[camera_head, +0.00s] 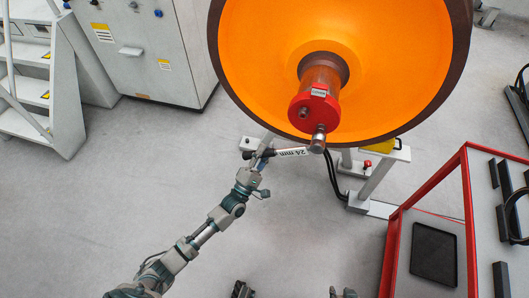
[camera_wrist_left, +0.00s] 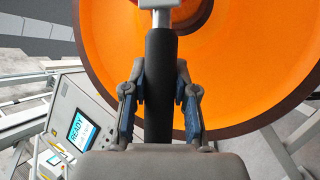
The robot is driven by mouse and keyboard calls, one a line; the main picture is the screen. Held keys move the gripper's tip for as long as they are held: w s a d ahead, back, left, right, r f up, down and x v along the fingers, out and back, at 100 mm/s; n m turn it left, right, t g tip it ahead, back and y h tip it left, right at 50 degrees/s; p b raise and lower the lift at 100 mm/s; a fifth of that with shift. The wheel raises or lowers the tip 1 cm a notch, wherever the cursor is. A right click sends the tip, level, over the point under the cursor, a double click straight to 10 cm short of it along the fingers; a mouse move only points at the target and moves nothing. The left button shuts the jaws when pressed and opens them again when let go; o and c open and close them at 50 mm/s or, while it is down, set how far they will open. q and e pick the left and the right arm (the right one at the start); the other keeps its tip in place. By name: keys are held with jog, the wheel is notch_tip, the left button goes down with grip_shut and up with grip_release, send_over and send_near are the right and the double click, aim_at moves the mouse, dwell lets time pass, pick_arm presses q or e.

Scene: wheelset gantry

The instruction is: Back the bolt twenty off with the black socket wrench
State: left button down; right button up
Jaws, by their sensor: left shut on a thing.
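The black socket wrench has a pale shaft marked "24 mm" (camera_head: 293,151). Its metal socket end (camera_head: 318,143) is at the lower edge of the red axle cap (camera_head: 312,108), where it hides whatever bolt is behind it. Another bolt head (camera_head: 303,112) shows on the cap; I cannot read which bolt is twenty. My left gripper (camera_head: 262,158) is shut on the wrench's black handle. In the left wrist view the black handle (camera_wrist_left: 159,85) stands between the two fingers (camera_wrist_left: 158,100). Grey parts at the bottom edge of the head view may be my right gripper (camera_head: 343,293), mostly cut off.
The large orange wheel (camera_head: 255,60) fills the top middle behind the cap. A light stand (camera_head: 372,180) with black cables is below it. A red-framed cart (camera_head: 392,255) with a black tray (camera_head: 434,254) is at right. A grey cabinet (camera_head: 150,50) and steps (camera_head: 60,110) are at left.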

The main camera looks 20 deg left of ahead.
pick_arm(q)
jog(key=shift+w, duration=0.2)
pick_arm(e)
jog(key=shift+s+f, duration=0.1)
jog(key=shift+f, duration=0.15)
pick_arm(q)
jog(key=shift+w+b, duration=0.8)
jog(key=shift+w, duration=0.2)
pick_arm(e)
jog(key=shift+s+f, duration=0.15)
jog(key=shift+f, duration=0.55)
pick_arm(q)
jog(key=shift+w, duration=0.1)
